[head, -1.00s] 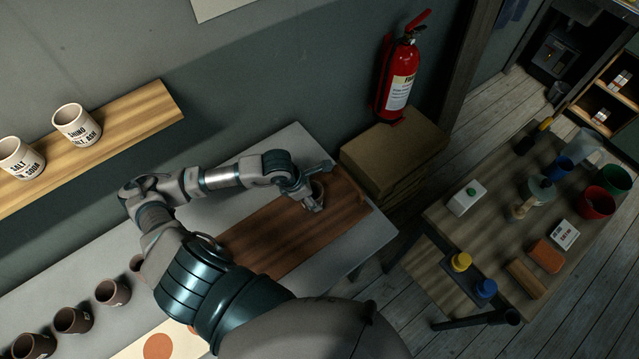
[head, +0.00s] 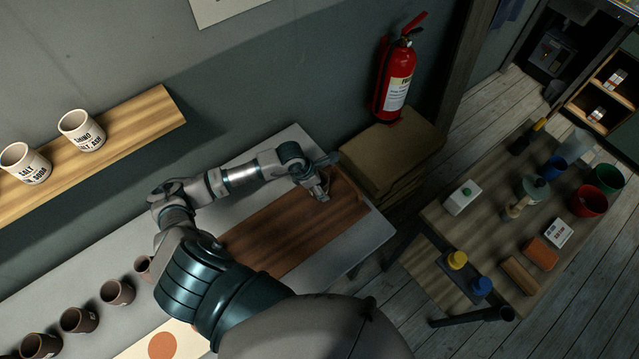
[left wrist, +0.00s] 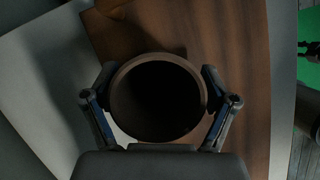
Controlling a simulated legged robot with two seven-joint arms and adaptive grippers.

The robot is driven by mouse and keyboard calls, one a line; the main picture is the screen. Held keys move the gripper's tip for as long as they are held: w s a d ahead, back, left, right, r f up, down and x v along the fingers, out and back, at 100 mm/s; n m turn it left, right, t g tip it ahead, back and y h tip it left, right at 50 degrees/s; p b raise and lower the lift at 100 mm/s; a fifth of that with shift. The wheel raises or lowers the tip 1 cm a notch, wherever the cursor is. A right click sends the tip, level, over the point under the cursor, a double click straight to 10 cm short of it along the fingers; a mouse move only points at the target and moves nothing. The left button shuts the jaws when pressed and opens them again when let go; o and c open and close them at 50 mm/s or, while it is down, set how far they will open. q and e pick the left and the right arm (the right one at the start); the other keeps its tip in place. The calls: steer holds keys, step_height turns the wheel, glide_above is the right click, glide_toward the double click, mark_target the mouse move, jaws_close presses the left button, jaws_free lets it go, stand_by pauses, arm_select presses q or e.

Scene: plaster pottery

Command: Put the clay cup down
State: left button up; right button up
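The clay cup (left wrist: 158,98) is dark brown and round, with its open mouth facing the left wrist camera. My left gripper (head: 321,190) has its two fingers against opposite sides of the cup, as the left wrist view shows. In the head view the gripper hides most of the cup. They are over the far right end of a brown wooden board (head: 285,238) on the grey table. I cannot tell whether the cup's base touches the board.
Several brown cups (head: 117,292) stand in a row at the table's left. A wall shelf (head: 140,125) holds two white cups. A cluttered side table (head: 480,225) is at right. The board's middle is clear.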

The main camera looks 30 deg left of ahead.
arm_select(q)
steer(key=shift+a+r, duration=0.15)
steer(key=shift+a, duration=0.05)
steer(key=b+v, duration=0.2)
steer(key=v, duration=0.9)
steer(key=shift+r, duration=0.35)
arm_select(e)
steer(key=shift+f, duration=0.9)
arm_select(q)
steer(key=shift+s+a, duration=0.1)
arm_select(e)
steer(key=shift+d, duration=0.2)
